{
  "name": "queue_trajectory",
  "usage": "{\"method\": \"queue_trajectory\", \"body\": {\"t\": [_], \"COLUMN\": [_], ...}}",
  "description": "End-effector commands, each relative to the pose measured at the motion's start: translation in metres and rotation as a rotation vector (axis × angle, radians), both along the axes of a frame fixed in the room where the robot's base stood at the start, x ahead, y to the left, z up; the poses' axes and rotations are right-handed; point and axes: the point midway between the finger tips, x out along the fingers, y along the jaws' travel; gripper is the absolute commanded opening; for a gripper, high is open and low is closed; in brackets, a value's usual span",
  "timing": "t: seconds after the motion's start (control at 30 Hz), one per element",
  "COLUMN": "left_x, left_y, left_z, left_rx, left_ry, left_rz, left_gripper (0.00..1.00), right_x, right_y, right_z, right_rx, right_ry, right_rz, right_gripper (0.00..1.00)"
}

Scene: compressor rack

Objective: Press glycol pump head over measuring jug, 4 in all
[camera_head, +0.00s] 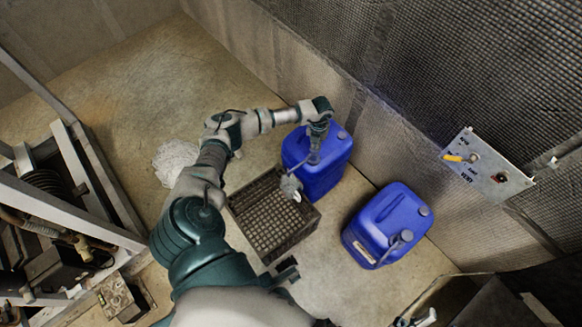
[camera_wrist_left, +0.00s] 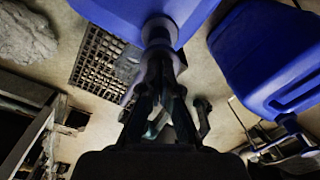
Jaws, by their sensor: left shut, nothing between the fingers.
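The far blue canister (camera_head: 322,172) stands against the wall beside the dark crate. My left gripper (camera_head: 315,150) points down over its top, shut with nothing between the fingers. In the left wrist view its fingers (camera_wrist_left: 157,72) come together right at a dark pump neck (camera_wrist_left: 158,32) on the blue canister (camera_wrist_left: 120,14); the pump head itself is mostly hidden, and I cannot tell whether they touch. A small grey thing with a white spot (camera_head: 291,187), perhaps the measuring jug or spout, is at the crate's edge. My right gripper is not clearly in view.
The dark grid crate (camera_head: 262,243) sits left of the far canister. A second blue canister (camera_head: 372,236) with a grey cap stands to the right. A wall panel (camera_head: 485,168) has a yellow handle. A metal rack (camera_head: 85,165) is at left. Open floor lies beyond the crate.

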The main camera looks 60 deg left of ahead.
Motion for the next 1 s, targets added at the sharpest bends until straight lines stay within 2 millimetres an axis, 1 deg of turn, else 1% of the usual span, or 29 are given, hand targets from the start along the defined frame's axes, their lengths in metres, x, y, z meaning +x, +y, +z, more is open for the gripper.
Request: {"method": "queue_trajectory", "body": {"t": [0.03,0.6,0.87,1.0], "left_x": [-0.001,-0.001,-0.001,0.0], "left_y": [0.0,-0.001,-0.001,-0.001], "left_z": [-0.004,-0.025,-0.022,-0.016], "left_rx": [0.0,-0.001,-0.001,-0.001], "left_ry": [0.002,0.004,0.003,0.001], "left_rz": [0.0,-0.001,-0.001,-0.001], "left_gripper": [0.0,0.0,0.0,0.0], "right_x": [0.0,0.002,0.001,0.001], "right_y": [0.0,0.0,0.0,0.0], "right_z": [-0.002,-0.016,-0.014,-0.008], "right_rx": [0.0,0.0,0.0,0.0], "right_ry": [0.002,0.017,0.015,0.008], "right_rz": [-0.001,0.0,0.0,0.0], "right_gripper": [0.4,0.4,0.4,0.4]}}
